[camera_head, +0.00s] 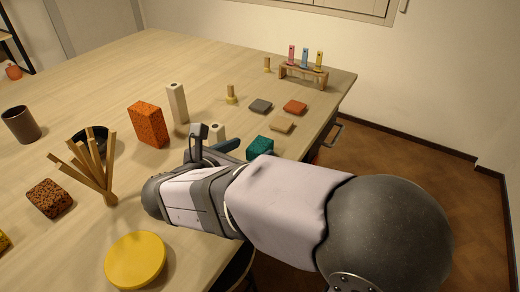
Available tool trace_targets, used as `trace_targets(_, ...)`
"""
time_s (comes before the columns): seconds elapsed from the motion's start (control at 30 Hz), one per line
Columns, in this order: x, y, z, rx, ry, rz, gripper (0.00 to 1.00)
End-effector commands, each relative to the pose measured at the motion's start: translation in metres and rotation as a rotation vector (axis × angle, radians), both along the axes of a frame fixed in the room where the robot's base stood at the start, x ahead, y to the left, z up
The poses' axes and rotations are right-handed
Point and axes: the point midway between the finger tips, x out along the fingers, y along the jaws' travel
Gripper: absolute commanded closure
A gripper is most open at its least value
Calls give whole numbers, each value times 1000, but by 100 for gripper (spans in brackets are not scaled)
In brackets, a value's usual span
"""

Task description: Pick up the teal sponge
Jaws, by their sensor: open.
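The teal sponge (260,147) is a small block on the table near its right edge, just beyond my arm. My arm comes in from the lower right and hides the sponge's lower part and the table in front of it. My gripper (214,139) is left of the sponge, low over the table and apart from it. The gripper is open, with nothing visibly held; its fingers are partly hidden by the wrist.
A short white post (217,131) stands close behind my gripper. An orange sponge (148,125) and tall white post (178,103) stand further left. Sticks (93,165) fan out nearby. Flat tiles (295,107) lie beyond the teal sponge. A wooden rack (303,73) stands at the back.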

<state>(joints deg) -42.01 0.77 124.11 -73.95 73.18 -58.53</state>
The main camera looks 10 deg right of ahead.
Motion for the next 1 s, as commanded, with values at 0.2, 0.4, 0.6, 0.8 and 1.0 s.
trace_targets(0.2,9,-11,-6,-2,2,-4,39)
trace_targets(0.4,26,-27,-16,-1,2,-5,39)
trace_targets(0.6,34,-33,-20,-1,1,-2,39)
trace_targets(0.8,34,-33,-20,0,0,0,39)
trace_targets(1.0,34,-33,-20,0,0,0,83)
